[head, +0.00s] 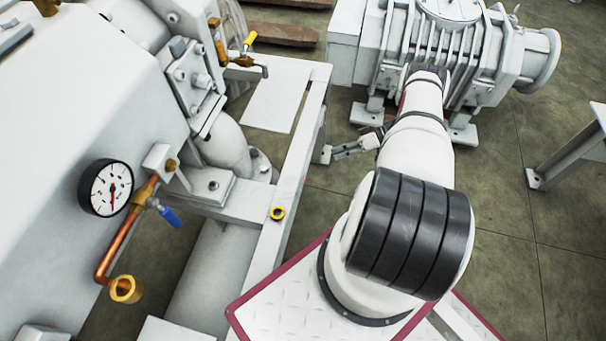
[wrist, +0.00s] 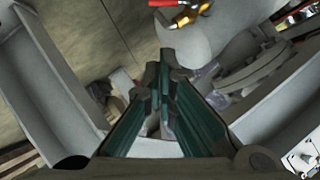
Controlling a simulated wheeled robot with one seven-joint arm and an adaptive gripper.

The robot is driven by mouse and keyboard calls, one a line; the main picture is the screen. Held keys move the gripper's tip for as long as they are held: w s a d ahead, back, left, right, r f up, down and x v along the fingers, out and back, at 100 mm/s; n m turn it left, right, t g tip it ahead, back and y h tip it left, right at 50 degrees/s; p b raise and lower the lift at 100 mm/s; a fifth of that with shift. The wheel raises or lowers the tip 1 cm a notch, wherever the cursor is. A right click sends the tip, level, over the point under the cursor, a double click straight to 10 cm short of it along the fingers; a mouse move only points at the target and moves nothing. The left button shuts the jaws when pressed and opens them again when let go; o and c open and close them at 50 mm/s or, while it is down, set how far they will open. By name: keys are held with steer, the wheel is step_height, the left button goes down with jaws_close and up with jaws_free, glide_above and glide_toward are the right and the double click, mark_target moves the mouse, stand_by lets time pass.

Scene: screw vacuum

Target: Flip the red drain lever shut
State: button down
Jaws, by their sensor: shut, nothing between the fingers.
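The red lever (wrist: 163,3) shows at the top edge of the wrist view, cut off by the frame, beside a brass valve (wrist: 188,14). My gripper (wrist: 161,70) points up toward it in that view, with its green-sided fingers together and empty. A visible gap separates the fingertips from the valve. In the head view my gripper (head: 340,152) hangs to the right of the white frame, partly hidden by my arm. I cannot make out the red lever in the head view.
A yellow-handled valve (head: 250,40) and a blue-handled valve (head: 170,217) sit on the machine at left, with a pressure gauge (head: 105,188). A white frame rail (head: 288,190) runs beside my arm. A finned pump (head: 440,50) stands behind. Open floor lies right.

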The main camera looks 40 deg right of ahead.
steer(key=shift+a, duration=0.1)
steer(key=s+f+b+x, duration=0.2)
steer(key=b+x, duration=0.1)
steer(key=x, duration=0.9)
steer(key=shift+a+f, duration=0.2)
steer(key=shift+a, duration=0.05)
steer(key=shift+w+a, duration=0.1)
steer(key=shift+f, duration=0.15)
